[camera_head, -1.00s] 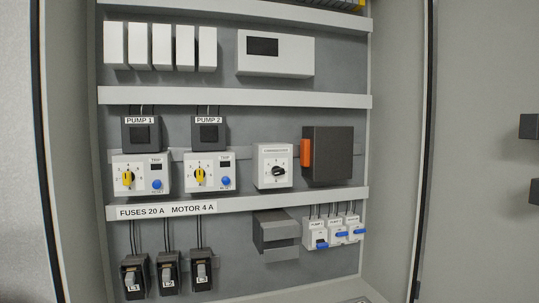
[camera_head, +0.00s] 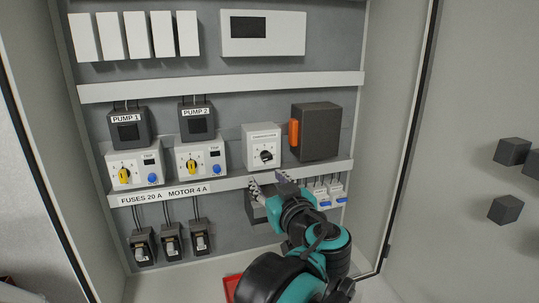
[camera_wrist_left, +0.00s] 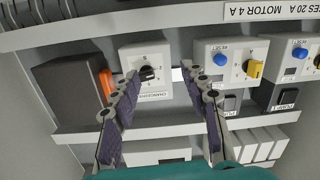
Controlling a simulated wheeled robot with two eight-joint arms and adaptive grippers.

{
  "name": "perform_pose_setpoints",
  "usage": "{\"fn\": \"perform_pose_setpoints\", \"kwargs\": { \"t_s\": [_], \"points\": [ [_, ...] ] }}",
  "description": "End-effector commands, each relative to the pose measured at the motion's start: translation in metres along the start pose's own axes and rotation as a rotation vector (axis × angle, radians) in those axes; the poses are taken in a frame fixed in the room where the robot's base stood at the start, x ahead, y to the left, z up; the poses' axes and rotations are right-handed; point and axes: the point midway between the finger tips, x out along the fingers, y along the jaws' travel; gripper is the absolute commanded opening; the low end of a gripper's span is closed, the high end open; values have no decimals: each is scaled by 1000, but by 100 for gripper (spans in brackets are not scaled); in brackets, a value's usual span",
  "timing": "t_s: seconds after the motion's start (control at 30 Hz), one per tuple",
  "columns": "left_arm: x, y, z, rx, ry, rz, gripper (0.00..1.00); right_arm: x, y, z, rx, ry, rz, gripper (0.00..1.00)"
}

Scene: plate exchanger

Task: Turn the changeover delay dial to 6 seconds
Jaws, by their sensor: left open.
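The changeover timer is a white box (camera_head: 261,146) with a black dial (camera_head: 266,156), on the middle rail between the pump 2 unit and a dark grey block. It shows upside down in the left wrist view, where its dial (camera_wrist_left: 147,74) has scale marks around it; I cannot read the setting surely. My left gripper (camera_head: 267,182) is open and empty, with its fingertips below the timer in the head view. In the wrist view the two fingers (camera_wrist_left: 160,75) are spread, one overlapping the timer's edge near the dial. They appear apart from the dial. My right gripper is out of view.
A dark grey block (camera_head: 320,131) with an orange lever (camera_head: 294,133) stands right of the timer. The pump 2 unit (camera_head: 201,155) with its yellow knob (camera_head: 191,167) is left of it. A labelled rail (camera_head: 230,184) runs below. Small breakers with blue levers (camera_head: 324,203) sit lower right.

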Motion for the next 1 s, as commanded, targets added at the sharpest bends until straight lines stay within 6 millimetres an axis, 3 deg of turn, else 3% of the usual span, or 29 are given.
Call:
{"fn": "perform_pose_setpoints", "kwargs": {
  "t_s": [0.07, 0.17, 0.6, 1.0],
  "points": [
    [-6, 22, -13, -35, 48, 31, 45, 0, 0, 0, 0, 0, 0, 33],
    [-5, 30, -20, -55, 73, 43, 45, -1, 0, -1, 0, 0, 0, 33],
    [60, 31, -26, -56, 73, 40, 45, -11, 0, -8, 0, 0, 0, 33],
    [69, 32, -25, -55, 72, 43, 45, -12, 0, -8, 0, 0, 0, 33]
  ]
}}
